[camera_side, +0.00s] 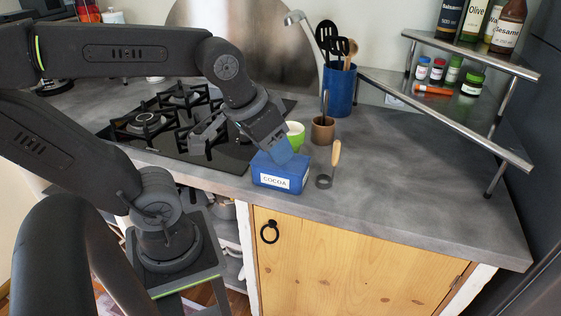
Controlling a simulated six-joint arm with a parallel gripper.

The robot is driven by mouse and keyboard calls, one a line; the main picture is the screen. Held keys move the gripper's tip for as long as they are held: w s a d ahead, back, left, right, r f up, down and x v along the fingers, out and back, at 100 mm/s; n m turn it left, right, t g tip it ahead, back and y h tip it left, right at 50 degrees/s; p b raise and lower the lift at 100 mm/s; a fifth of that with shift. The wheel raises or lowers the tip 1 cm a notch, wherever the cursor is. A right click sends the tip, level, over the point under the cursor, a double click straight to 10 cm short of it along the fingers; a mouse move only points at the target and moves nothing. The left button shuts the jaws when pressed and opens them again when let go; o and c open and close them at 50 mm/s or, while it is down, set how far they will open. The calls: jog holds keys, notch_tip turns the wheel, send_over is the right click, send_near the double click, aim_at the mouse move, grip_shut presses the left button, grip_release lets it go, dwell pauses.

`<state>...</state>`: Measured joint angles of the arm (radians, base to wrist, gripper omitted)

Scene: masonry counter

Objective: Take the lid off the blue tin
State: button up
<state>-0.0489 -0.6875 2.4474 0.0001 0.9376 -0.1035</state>
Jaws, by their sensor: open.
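The blue tin (278,176), with a white COCOA label on its front, stands on the grey counter near its front edge. Its top is blue too; I cannot make out the seam between lid and body. My gripper (280,150) is open and reaches down from the upper left to just above the tin's top. A lighter blue piece shows at the gripper's end, against the top; I cannot tell whether it belongs to the lid or the gripper. The gripper hides part of the tin's top, and whether it touches is unclear.
A wooden-handled ring tool (334,158) is close on the right. The gas hob (150,121) lies left. A blue utensil holder (340,92) stands behind. The right counter is clear.

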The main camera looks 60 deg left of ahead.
jog(key=w+a+r+n+g, duration=0.1)
jog(key=w+a+n+g, duration=0.2)
jog(key=w+a+n, duration=0.45)
jog(key=n+g, duration=0.2)
jog(key=n, duration=0.7)
send_over(296, 165)
jog(key=s+a, duration=0.3)
jog(key=a, duration=0.1)
jog(key=f, duration=1.4)
jog(key=shift+w+d, duration=0.15)
jog(key=shift+w, duration=0.1)
grip_shut()
jog(key=shift+r, duration=0.15)
